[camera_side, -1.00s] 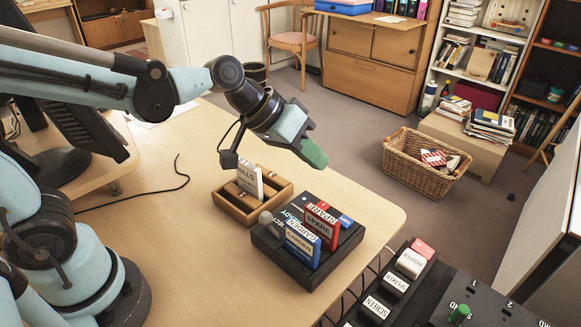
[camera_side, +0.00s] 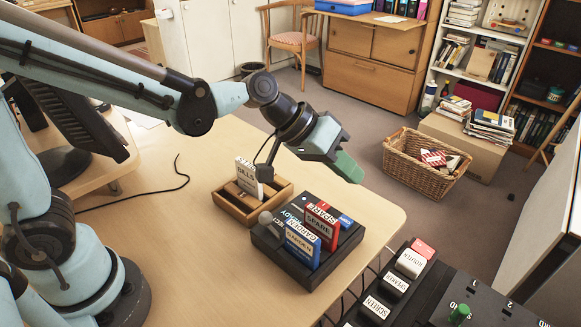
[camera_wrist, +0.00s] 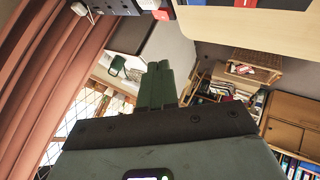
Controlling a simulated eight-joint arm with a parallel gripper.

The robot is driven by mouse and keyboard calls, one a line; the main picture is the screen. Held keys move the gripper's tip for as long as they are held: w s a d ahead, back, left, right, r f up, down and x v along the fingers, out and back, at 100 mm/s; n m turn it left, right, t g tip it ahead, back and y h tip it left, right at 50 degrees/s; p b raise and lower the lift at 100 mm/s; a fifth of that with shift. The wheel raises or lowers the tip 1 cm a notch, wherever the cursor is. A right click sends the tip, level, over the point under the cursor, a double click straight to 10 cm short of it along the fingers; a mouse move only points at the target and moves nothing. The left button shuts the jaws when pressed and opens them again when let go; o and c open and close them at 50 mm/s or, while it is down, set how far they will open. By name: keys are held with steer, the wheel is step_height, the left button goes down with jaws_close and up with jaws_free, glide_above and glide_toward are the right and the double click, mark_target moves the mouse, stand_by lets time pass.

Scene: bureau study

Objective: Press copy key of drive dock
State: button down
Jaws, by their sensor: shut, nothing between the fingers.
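The drive dock (camera_side: 288,262) is a black box on the desk in the side view. A blue-labelled drive marked GARDEN (camera_side: 302,244) and a red one marked SPARE (camera_side: 321,226) stand upright in it. My gripper (camera_side: 349,170) is shut and empty, in the air above and beyond the dock, touching nothing. Its green fingers (camera_wrist: 157,85) are together in the wrist view, pointing away from the desk.
A black strip with several labelled switches (camera_side: 396,284) is at the front right. A wicker basket (camera_side: 425,172) is on the floor. The desk's left middle is mostly clear.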

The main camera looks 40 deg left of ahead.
mark_target(340, 219)
steer(key=shift+f, duration=3.8)
steer(key=shift+f, duration=0.1)
steer(key=shift+f, duration=0.35)
steer(key=shift+f, duration=0.5)
steer(key=shift+r, duration=0.95)
steer(key=shift+r, duration=2.5)
